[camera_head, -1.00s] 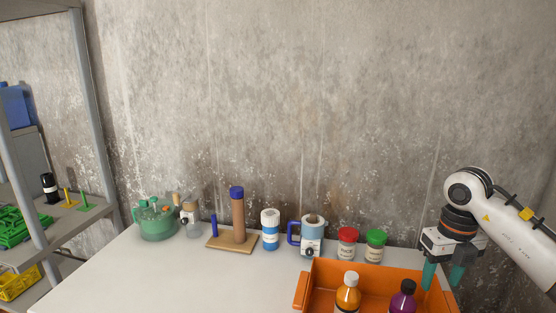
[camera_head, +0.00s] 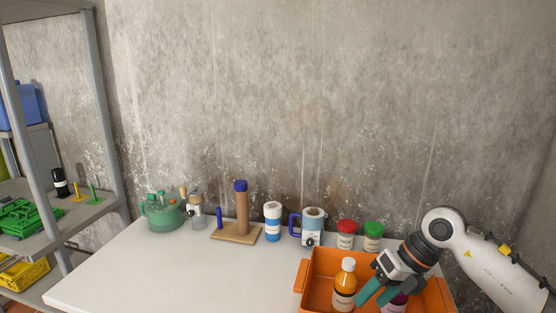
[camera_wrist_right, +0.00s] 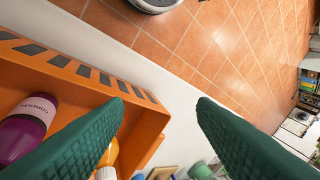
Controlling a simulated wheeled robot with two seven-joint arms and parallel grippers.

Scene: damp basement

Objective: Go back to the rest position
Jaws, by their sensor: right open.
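My right gripper (camera_head: 374,294) is open, with its green fingers over the orange crate (camera_head: 318,262) at the table's right end. Nothing sits between the fingers in the right wrist view (camera_wrist_right: 160,118). The crate holds an orange bottle (camera_head: 345,284) with a white cap and a purple bottle (camera_head: 396,303), partly hidden behind the fingers. The purple bottle lies at the left of the right wrist view (camera_wrist_right: 24,128). My left gripper is in neither view.
A grey shelf (camera_head: 85,212) stands left. The table's front left is clear.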

